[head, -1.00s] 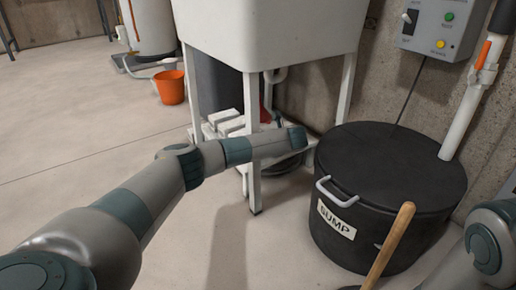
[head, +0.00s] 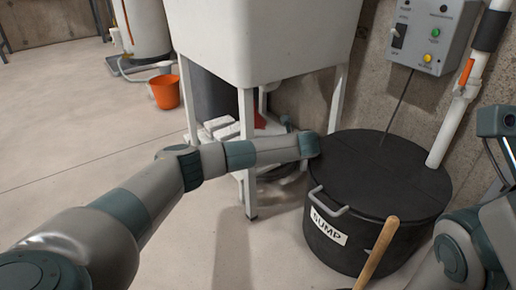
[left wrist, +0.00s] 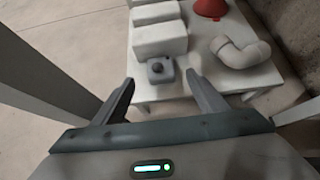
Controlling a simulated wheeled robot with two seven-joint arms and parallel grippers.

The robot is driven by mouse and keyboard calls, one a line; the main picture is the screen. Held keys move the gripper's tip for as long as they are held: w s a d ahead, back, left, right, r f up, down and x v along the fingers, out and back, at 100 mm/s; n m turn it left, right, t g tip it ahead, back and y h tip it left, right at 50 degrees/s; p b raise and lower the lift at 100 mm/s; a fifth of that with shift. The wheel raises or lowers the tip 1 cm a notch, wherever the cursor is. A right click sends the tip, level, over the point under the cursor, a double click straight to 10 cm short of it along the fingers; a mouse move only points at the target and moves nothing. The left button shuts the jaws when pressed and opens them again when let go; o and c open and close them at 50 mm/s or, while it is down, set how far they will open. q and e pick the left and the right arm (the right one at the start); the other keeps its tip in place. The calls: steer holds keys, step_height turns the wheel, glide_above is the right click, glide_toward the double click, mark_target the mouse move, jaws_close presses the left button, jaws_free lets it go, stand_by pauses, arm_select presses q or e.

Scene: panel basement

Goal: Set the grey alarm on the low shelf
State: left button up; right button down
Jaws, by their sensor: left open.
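The grey alarm (left wrist: 160,70), a small grey box with a dark round knob, sits near the front edge of the low white shelf (left wrist: 212,84). My left gripper (left wrist: 160,77) is open, with one finger on each side of the alarm in the left wrist view. I cannot tell whether the fingers touch it. In the head view the shelf (head: 205,133) is under the white tub, and my left arm reaches across in front of it; the alarm cannot be made out there. Part of my right arm, perhaps its gripper (head: 496,122), shows at the right edge.
White blocks (left wrist: 160,38), a pale pipe elbow (left wrist: 240,50) and a red funnel-like item (left wrist: 210,8) are on the shelf. A black sump bin (head: 380,180) and a wooden handle (head: 378,250) stand right.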

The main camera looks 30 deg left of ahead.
arm_select(q)
steer(key=p+v, duration=0.1)
steer(key=v, duration=0.2)
steer(key=shift+s+d+r, duration=0.1)
steer(key=shift+d, duration=0.05)
stand_by(0.6)
